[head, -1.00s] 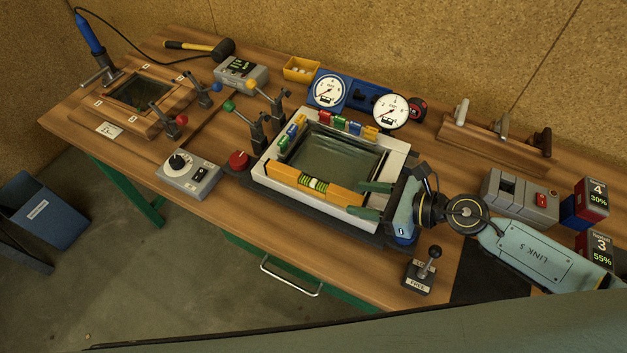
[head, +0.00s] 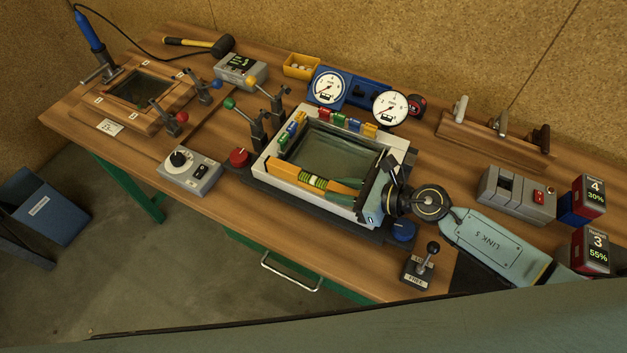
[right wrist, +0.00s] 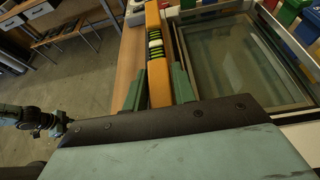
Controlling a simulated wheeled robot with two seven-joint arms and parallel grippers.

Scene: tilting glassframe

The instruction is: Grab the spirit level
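The spirit level (head: 313,181) is a long orange bar with a yellow-green vial, lying along the front edge of the white glass frame (head: 267,172). My right gripper (head: 347,187) is at the level's right end in the head view. In the right wrist view the level (right wrist: 157,72) runs between the two green fingers of the right gripper (right wrist: 158,82), one on each side. The fingers look open around it, with only narrow gaps; contact is hard to judge. The level's near end is hidden behind the gripper body.
Colored clips (head: 353,125) line the frame's back edge. A blue knob (head: 403,230) and a lever box (head: 421,266) stand close to my right gripper. Two dials (head: 328,87) stand behind the frame. A red button (head: 239,157) is at its left.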

